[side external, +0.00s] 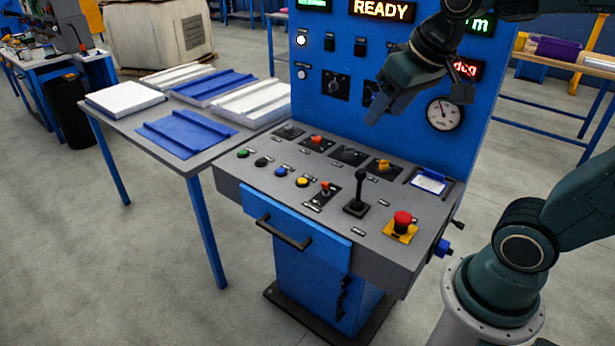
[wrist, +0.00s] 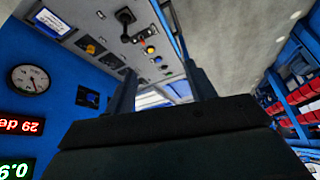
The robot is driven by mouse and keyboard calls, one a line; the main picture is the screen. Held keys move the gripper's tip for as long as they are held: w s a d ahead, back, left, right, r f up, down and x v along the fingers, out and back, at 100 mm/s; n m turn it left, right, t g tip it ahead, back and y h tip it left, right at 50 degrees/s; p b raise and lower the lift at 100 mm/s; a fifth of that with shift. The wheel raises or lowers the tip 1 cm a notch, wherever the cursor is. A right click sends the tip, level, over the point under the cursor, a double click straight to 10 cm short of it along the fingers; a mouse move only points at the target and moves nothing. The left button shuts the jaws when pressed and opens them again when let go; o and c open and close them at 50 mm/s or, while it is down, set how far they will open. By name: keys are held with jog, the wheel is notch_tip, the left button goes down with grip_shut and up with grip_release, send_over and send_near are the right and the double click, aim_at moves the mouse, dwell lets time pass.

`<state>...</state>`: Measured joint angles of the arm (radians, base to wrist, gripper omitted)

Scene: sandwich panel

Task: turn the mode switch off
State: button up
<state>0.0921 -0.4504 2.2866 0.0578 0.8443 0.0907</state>
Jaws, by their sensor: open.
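The upright blue panel carries a black rotary switch (side external: 335,86) on a black plate and, to its right, a blue knob (side external: 370,92) partly hidden by my gripper. The blue knob also shows in the wrist view (wrist: 92,98), left of the fingers. I cannot read the labels, so I cannot tell which one is the mode switch, nor its setting. My gripper (side external: 379,112) hangs in front of the panel, just right of and below the blue knob. Its fingers stand apart in the wrist view (wrist: 160,88) with nothing between them. I see no contact with either knob.
The sloped desk (side external: 260,198) below holds buttons, a black lever (side external: 358,190) and a red emergency button (side external: 402,219). A round gauge (side external: 444,113) and lit displays are on the panel near my arm. A side table (side external: 213,154) with blue and white panels stands left.

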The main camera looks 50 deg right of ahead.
jog(key=w+d+m, duration=0.3)
jog(key=w+d, duration=0.3)
jog(key=w, duration=0.4)
jog(key=m+g+h, duration=0.3)
jog(key=m+g, duration=0.1)
jog(key=m, duration=0.4)
send_over(349, 148)
jog(key=s+a, duration=0.2)
jog(key=a, duration=0.3)
notch_tip(349, 148, down, 22)
jog(key=shift+f, duration=0.25)
jog(key=shift+d+f, duration=0.15)
jog(key=shift+t, duration=0.3)
jog(key=shift+x, duration=6.7)
jog(key=shift+c, duration=0.2)
jog(key=c, duration=0.9)
